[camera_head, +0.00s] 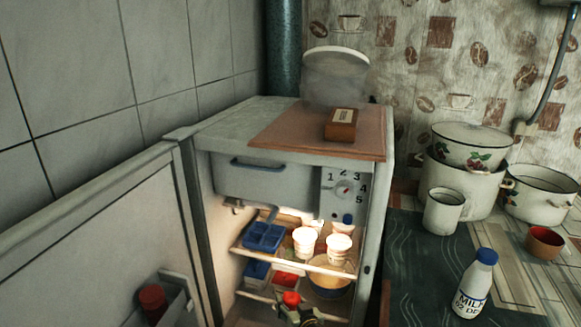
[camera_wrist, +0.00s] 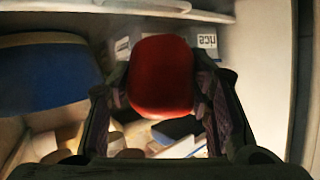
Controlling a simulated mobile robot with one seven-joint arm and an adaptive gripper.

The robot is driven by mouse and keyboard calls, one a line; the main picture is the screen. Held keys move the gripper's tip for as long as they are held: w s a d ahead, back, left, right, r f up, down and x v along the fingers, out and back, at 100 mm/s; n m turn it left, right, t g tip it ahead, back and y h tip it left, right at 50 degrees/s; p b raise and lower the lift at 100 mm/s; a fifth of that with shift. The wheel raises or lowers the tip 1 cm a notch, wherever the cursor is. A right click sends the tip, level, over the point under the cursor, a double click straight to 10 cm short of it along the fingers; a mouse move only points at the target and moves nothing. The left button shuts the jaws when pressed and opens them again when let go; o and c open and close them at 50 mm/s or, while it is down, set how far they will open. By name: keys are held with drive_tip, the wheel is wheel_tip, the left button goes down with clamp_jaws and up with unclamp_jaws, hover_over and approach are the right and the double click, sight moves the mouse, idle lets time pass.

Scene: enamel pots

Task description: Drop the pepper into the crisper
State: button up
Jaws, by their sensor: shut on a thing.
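The red pepper (camera_head: 291,298) is in the lower part of the open fridge, at the bottom of the head view. My gripper (camera_head: 300,314) is there with it, partly cut off by the picture edge. In the wrist view the pepper (camera_wrist: 161,75) sits between the two dark fingers of my gripper (camera_wrist: 162,95), which are shut on it. I cannot surely pick out the crisper in either view; the bottom of the fridge is out of the head view.
The fridge door (camera_head: 95,240) stands open at left. A shelf (camera_head: 315,267) with white cups (camera_head: 306,240) and a blue tray (camera_head: 263,236) is above my gripper. A milk bottle (camera_head: 475,284) stands on the counter.

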drive_tip(key=shift+f+b, duration=0.35)
drive_tip(key=shift+f, duration=0.55)
drive_tip(key=o, duration=1.3)
drive_tip(key=v, duration=1.2)
drive_tip(key=shift+r, duration=0.1)
